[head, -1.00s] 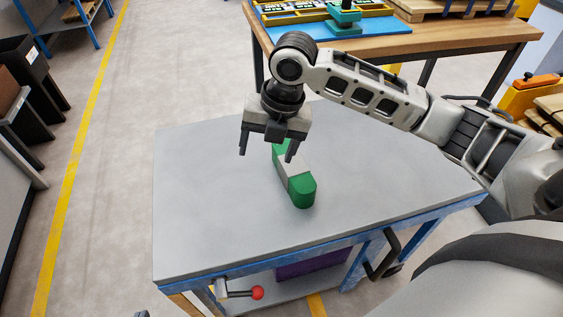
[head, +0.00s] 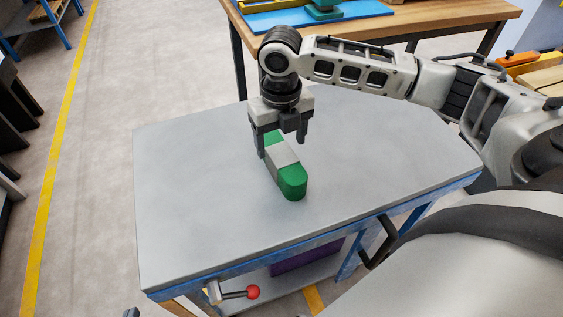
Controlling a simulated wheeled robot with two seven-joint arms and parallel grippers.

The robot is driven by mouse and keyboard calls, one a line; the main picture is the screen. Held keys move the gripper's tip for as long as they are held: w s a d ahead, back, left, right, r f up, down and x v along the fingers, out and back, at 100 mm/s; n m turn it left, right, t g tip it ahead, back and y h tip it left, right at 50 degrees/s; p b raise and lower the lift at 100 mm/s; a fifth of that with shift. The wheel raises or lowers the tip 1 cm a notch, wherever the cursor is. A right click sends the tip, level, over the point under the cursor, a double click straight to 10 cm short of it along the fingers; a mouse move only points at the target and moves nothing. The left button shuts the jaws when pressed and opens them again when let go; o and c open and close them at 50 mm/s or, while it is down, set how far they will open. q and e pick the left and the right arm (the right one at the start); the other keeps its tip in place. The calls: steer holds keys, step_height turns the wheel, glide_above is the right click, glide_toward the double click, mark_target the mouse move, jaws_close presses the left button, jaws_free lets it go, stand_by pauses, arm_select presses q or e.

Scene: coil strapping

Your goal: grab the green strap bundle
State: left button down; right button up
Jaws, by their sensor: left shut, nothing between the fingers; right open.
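The green strap bundle (head: 292,183) is a long rounded block with green ends and a pale grey band (head: 283,155) around its middle. It lies on the grey tabletop (head: 200,220), running from the far left towards the near right. My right gripper (head: 281,144) comes from the right, points down and is open. Its fingers show on either side of the bundle's far part, and the gripper hides part of that far end. I cannot tell how high the fingertips are or whether they touch the bundle. My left gripper is not in view.
The tabletop around the bundle is clear. A lever with a red knob (head: 253,292) sticks out below the table's front edge. A purple box (head: 307,256) is on the shelf below. A wooden workbench (head: 425,28) with a blue mat (head: 350,24) stands behind.

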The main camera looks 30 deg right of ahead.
mark_target(281, 154)
step_height(281, 154, down, 5)
steer(key=shift+f, duration=0.15)
steer(key=c, duration=1.3)
steer(key=shift+c, duration=0.2)
